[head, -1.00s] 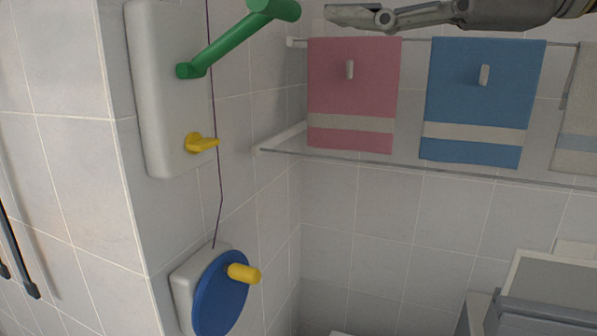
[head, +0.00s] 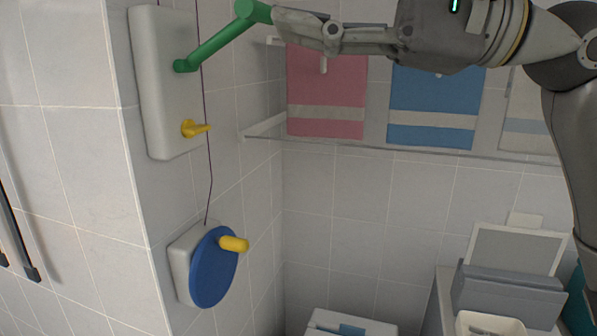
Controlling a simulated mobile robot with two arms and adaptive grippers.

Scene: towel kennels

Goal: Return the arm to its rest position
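My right gripper (head: 290,24) reaches in from the upper right, with its arm bending down along the right edge. Its fingers show side-on, so I cannot tell whether they are open or shut. The fingertips overlap the outer end of a green lever (head: 218,44) on a white wall box (head: 163,95). I cannot tell whether they touch it. A yellow lever (head: 193,128) sits lower on the box. My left gripper is not in view.
A blue disc (head: 212,270) with a yellow knob (head: 234,244) is on the wall below. Pink (head: 325,88) and blue (head: 432,120) towels hang behind my gripper near a glass shelf (head: 400,154). Bins (head: 508,300) stand at lower right. The middle wall is clear.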

